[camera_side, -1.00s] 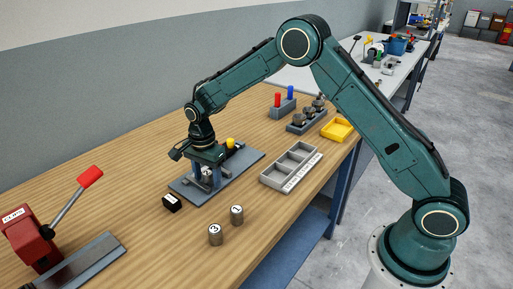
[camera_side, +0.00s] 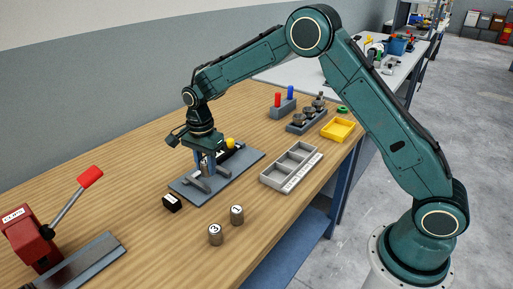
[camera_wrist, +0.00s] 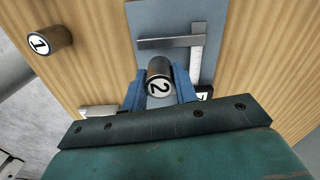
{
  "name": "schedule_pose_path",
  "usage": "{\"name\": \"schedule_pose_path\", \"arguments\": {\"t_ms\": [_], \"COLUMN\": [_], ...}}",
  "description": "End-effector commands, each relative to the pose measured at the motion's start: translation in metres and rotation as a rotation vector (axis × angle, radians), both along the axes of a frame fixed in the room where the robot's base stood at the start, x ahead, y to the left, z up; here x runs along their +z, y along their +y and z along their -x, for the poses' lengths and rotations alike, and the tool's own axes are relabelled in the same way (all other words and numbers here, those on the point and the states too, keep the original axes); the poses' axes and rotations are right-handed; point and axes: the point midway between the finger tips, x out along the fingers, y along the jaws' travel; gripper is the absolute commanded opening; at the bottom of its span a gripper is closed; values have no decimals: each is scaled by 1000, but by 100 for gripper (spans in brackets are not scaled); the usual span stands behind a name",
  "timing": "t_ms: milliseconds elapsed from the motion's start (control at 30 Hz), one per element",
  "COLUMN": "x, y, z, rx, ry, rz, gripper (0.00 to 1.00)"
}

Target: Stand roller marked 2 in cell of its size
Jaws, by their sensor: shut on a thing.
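My gripper (camera_side: 206,164) is shut on the roller marked 2 (camera_wrist: 159,81). In the wrist view its blue fingers (camera_wrist: 159,88) press the roller from both sides, its numbered end towards the camera. In the side view the fingers hide most of the roller, just above a grey plate (camera_side: 183,188). The grey tray with a row of open cells (camera_side: 266,181) stands to the right, apart from my gripper; its cells look empty. The roller marked 3 (camera_side: 215,235) and the roller marked 1 (camera_side: 237,216) stand on the bench in front.
The plate carries a grey angled bar (camera_wrist: 165,43) and a white scale (camera_wrist: 196,62). A black block (camera_side: 172,203) lies in front. Behind the tray are a holder with dark knobs (camera_side: 300,126) and a yellow tray (camera_side: 338,137). A red lever device (camera_side: 35,235) stands at left.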

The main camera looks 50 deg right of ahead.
Motion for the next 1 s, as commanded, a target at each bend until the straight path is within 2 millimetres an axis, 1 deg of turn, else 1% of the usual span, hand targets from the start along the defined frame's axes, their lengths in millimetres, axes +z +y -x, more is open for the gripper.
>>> {"name": "schedule_pose_path", "arguments": {"t_ms": [33, 167, 400, 600, 700, 800, 1000], "x": [11, 37, 90, 128, 142, 152, 161], "y": [0, 0, 0, 0, 0, 0, 0], "z": [-1, -1, -1, -1, -1, -1, 0], "rx": [0, 0, 0, 0, 0, 0, 0], "ry": [-6, -6, -7, -5, -4, -3, -1], "rz": [-1, -1, -1, -1, -1, 0, 0], "gripper": [0, 0, 0, 0, 0, 0, 0]}}
